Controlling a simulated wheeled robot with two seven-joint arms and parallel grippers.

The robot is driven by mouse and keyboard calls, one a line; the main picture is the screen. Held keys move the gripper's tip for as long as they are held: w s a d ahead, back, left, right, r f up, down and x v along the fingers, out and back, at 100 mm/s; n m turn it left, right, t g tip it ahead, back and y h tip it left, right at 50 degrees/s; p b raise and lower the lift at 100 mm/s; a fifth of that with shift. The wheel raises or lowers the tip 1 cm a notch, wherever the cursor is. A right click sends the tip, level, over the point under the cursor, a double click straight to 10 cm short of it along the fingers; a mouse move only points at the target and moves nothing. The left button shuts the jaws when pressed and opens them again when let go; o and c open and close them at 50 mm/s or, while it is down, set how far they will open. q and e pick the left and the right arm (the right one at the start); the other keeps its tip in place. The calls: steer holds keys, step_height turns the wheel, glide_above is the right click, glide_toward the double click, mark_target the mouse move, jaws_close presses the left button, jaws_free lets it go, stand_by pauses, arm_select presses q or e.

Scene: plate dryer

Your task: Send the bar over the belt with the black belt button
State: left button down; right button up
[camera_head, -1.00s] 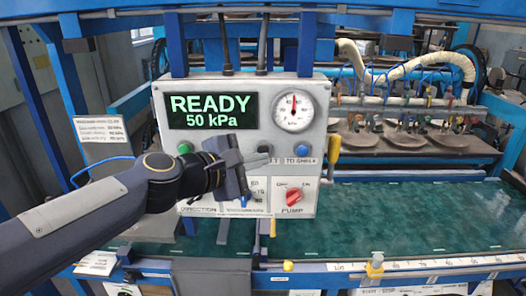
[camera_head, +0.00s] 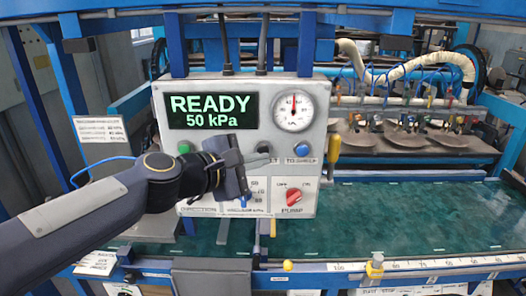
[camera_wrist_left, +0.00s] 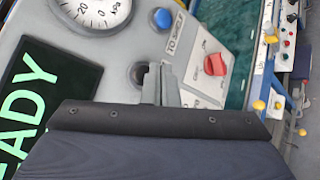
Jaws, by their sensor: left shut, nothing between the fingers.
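The control panel (camera_head: 225,88) reads READY, 50 kPa. The black belt button (camera_head: 264,147) sits in its button row, between a green and a blue button. It also shows in the wrist view (camera_wrist_left: 138,70), partly behind my fingers. My left gripper (camera_head: 268,159) is shut and empty. Its fingertips are right at the black button, at its lower edge in the head view; I cannot tell whether they touch it. The bar with suction cups (camera_head: 400,102) hangs at the back right over round brown discs (camera_head: 405,138). My right gripper is out of view.
The blue button (camera_head: 302,149) and red pump knob (camera_head: 294,197) are close to my fingers; the green button (camera_head: 184,147) is left of my wrist. The green belt (camera_head: 400,215) runs below and right of the panel, clear where visible.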

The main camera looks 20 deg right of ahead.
arm_select(q)
steer(key=shift+w, duration=0.1)
steer(key=shift+w+d, duration=0.1)
steer(key=shift+w, duration=0.2)
